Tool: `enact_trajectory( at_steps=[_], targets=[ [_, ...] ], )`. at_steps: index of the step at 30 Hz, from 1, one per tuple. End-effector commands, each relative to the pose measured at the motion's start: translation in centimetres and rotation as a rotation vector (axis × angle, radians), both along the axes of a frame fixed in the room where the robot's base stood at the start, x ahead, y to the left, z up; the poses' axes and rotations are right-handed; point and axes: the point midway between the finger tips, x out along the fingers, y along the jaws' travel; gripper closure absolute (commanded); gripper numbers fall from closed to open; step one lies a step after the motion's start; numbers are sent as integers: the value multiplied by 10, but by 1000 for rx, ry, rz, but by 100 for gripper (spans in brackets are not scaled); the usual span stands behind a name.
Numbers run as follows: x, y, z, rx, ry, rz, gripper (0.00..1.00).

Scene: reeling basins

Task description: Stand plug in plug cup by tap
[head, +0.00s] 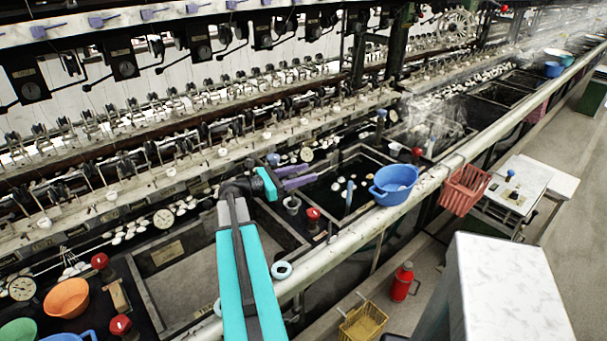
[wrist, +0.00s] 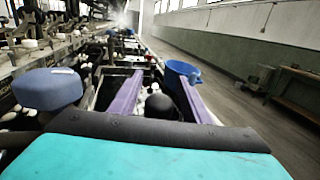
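My gripper (head: 311,173) is over the basins, its two purple fingers apart. In the wrist view my gripper (wrist: 160,77) shows nothing clamped at its fingertips. A dark rounded thing (wrist: 158,103) shows between the fingers close to the palm; I cannot tell what it is. A small grey cup (head: 292,204), possibly the plug cup, stands on the basin edge just below my gripper. A blue upright rod (head: 349,196), possibly the plug, stands in the dark basin right of my gripper. A blue knob (head: 273,159), perhaps a tap, is behind my gripper; a blue knob also shows large at left in the wrist view (wrist: 48,88).
A blue bowl (head: 395,182) sits on the front rail, right of my gripper. A red basket (head: 464,190) hangs from the rail. Red knobs (head: 313,217) rise along the basins. A pale ring (head: 282,270) lies near my arm. Reeling machinery lines the back.

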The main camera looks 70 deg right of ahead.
Motion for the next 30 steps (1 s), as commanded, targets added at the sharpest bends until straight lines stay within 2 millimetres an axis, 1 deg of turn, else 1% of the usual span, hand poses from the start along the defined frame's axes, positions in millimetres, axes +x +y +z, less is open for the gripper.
enact_trajectory(
  at_steps=[6, 13, 17, 30],
  targets=[
    [0, 0, 2, 0, 0, 0, 57],
    [11, 10, 0, -1, -1, 1, 57],
    [23, 21, 0, -1, -1, 2, 57],
    [71, 64, 0, 0, 0, 1, 57]
  ],
)
